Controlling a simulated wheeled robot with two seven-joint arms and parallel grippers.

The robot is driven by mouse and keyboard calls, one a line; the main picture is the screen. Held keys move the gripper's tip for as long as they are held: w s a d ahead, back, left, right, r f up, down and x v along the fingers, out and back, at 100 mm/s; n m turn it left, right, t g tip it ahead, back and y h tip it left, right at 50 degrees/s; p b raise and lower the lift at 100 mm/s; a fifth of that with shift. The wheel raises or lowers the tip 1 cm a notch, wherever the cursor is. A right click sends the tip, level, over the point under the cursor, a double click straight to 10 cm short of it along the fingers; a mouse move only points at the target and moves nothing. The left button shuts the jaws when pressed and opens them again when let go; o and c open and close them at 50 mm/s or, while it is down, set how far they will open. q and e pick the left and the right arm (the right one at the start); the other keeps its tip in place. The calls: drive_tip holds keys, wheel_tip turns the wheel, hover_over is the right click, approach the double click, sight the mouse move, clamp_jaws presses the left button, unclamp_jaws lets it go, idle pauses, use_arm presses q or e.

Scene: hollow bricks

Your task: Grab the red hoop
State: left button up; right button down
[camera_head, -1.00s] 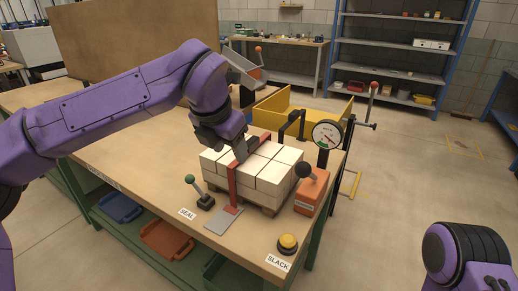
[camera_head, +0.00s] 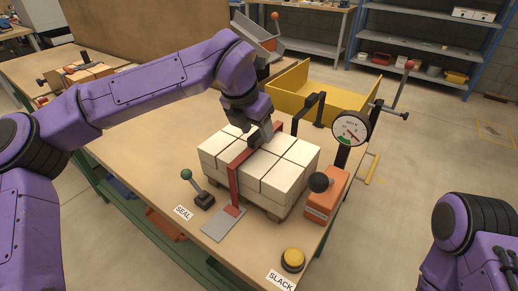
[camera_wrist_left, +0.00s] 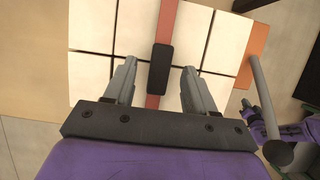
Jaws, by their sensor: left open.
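The red hoop (camera_head: 233,183) is a flat red band around a stack of white hollow bricks (camera_head: 285,175). It runs over the top and down the front to a grey plate (camera_head: 222,224) on the bench. My left gripper (camera_head: 262,136) is just above the top of the stack, over the band. In the left wrist view its open fingers (camera_wrist_left: 160,68) stand either side of the band (camera_wrist_left: 168,20) and a black block (camera_wrist_left: 161,66) on it. I cannot tell the height left. My right arm shows at lower right; its gripper is out of view.
A green-knobbed lever (camera_head: 187,175) marked SEAL stands left of the stack. An orange box (camera_head: 322,200) with a black-knobbed lever and a round gauge (camera_head: 350,129) stand at the right. A yellow button (camera_head: 292,259) is in front. A yellow bin (camera_head: 335,92) is behind.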

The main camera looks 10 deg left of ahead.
use_arm(q)
drive_tip(key=x, duration=0.2)
drive_tip(key=shift+w+f, duration=0.15)
drive_tip(key=shift+f, duration=0.15)
drive_tip(key=shift+c, duration=0.3)
clamp_jaws()
